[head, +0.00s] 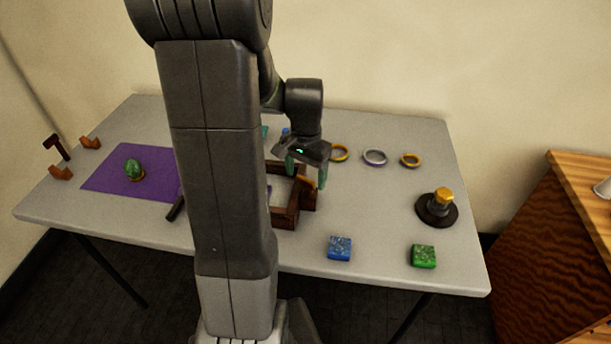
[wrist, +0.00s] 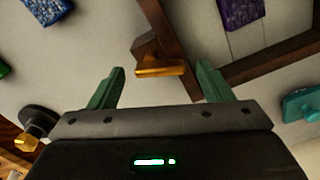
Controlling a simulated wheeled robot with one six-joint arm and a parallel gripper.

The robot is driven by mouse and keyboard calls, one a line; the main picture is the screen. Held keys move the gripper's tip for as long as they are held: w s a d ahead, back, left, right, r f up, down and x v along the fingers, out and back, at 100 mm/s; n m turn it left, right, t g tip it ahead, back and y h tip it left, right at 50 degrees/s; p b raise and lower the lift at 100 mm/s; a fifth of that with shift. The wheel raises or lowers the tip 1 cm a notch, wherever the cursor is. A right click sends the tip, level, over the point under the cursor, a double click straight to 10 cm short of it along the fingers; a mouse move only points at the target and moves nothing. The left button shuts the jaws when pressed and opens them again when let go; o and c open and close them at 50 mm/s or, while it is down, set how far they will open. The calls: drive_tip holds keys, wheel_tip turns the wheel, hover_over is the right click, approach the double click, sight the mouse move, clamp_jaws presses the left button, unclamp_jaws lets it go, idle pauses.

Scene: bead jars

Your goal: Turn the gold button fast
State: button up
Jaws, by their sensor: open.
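A gold button (wrist: 160,71), a short flat bar, sits on a dark wooden block at the edge of a wooden frame (wrist: 272,66) in the wrist view. In the head view the frame (head: 285,218) stands mid-table, partly hidden by my arm, and the button (head: 307,184) shows small at its right side. My gripper (head: 307,173) is open above that side, green fingers pointing down. In the wrist view my gripper (wrist: 161,70) has its fingertips on either side of the button, with visible gaps. I see no contact.
A black stand with a gold knob (head: 444,195) is at the right. Blue (head: 340,248) and green (head: 424,256) blocks lie near the front edge. Several rings (head: 375,157) lie behind. A purple mat (head: 105,178) holds a green egg-shaped thing (head: 133,168) at the left.

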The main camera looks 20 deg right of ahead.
drive_tip(key=shift+f, duration=0.5)
drive_tip(key=c, duration=1)
drive_tip(key=shift+s+a+n, duration=0.1)
drive_tip(key=shift+n, duration=1.1)
drive_tip(key=shift+s+a+n, duration=0.1)
drive_tip(key=shift+n, duration=1.1)
drive_tip(key=o, duration=1)
